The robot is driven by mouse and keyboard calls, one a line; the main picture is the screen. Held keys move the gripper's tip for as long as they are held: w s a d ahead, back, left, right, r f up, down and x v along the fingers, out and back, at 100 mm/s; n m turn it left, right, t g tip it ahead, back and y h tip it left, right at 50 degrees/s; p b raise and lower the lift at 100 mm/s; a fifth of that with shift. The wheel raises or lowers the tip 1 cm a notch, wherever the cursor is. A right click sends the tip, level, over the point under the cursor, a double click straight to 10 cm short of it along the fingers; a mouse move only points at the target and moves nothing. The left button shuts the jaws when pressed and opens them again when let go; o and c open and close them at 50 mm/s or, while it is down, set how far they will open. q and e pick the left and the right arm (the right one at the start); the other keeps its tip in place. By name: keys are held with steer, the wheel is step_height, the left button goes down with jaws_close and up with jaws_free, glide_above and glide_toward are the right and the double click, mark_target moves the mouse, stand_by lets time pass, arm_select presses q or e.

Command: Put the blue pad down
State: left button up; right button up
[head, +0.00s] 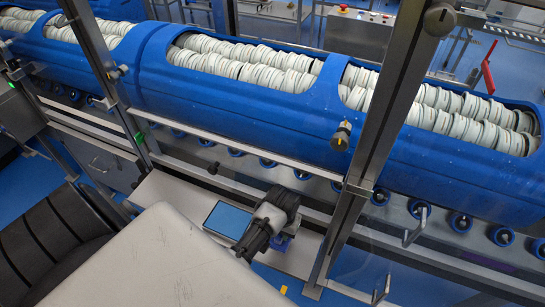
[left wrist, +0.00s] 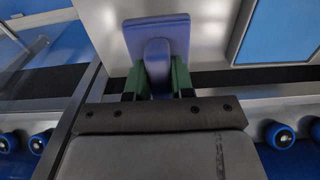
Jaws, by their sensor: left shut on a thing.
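The blue pad (left wrist: 157,32) is a square, purple-blue plate with a rounded grip block. My left gripper (left wrist: 157,78) has its green fingers on both sides of that block and is shut on it. In the head view my left gripper (head: 281,232) is over the light ledge below the blue tubs, and only a small part of the pad (head: 281,243) shows beside it. I cannot tell whether the pad touches the ledge. A flat bright blue panel (head: 227,221) with a pale rim lies on the ledge, left of the gripper. My right gripper is out of view.
Long blue tubs (head: 235,111) filled with white discs run behind the ledge (head: 180,200). A metal post (head: 378,130) rises just right of the gripper, and another post (head: 105,70) stands at left. Blue rollers (head: 461,222) line the machine below the tubs.

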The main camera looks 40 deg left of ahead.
arm_select(q)
step_height(320, 180, down, 2)
steer(key=shift+f, duration=0.2)
step_height(320, 180, down, 4)
steer(key=shift+f, duration=0.15)
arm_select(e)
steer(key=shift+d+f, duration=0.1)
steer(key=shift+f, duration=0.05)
arm_select(q)
steer(key=o, duration=0.8)
steer(key=shift+f, duration=0.1)
steer(key=shift+o, duration=0.2)
step_height(320, 180, up, 12)
steer(key=shift+r, duration=0.15)
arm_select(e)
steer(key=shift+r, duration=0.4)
